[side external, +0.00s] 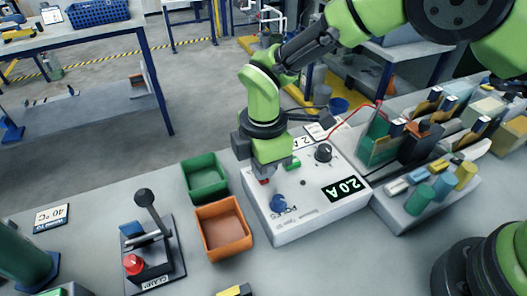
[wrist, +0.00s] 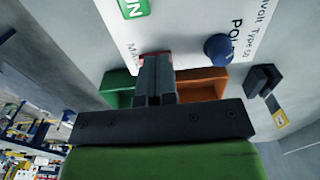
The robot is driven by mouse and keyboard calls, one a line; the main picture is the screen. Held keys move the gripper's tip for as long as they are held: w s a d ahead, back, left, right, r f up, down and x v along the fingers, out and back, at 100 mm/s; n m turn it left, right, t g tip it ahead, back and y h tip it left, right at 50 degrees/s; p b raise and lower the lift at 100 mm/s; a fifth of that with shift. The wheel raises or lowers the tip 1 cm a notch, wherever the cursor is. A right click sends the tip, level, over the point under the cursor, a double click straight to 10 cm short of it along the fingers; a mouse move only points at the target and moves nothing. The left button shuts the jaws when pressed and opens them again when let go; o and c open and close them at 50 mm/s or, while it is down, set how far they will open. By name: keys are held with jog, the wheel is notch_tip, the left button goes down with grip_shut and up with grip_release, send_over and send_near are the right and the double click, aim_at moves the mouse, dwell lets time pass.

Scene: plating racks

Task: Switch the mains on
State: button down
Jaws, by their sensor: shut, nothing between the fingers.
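The white power supply box (side external: 310,217) stands on the bench in the side view, its display reading 2.0 A. My gripper (side external: 263,177) is shut and empty, pointing down close over the left part of the box's panel. A small red part (side external: 265,182), apparently the mains switch, shows at the fingertips; I cannot tell whether they touch it. In the wrist view my shut fingers (wrist: 155,75) cover most of that spot, beside partly hidden lettering beginning "MA". A green ON label (wrist: 133,8) shows nearby. The switch's position is hidden.
A blue polarity knob (side external: 278,203) and a black knob (side external: 323,152) stand up from the panel. A green bin (side external: 205,177) and an orange bin (side external: 223,228) sit left of the box. A lever clamp (side external: 150,235) stands further left. Racks with parts crowd the right.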

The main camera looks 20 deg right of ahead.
notch_tip(320, 180, up, 14)
dwell(0.4)
jog(key=d+y, duration=0.1)
jog(key=w+d+y, duration=0.1)
jog(key=d+y, duration=0.1)
jog(key=shift+w+f, duration=0.2)
dwell(0.3)
jog(key=x, duration=1.3)
jog(key=shift+d, duration=0.3)
jog(key=shift+f, duration=0.5)
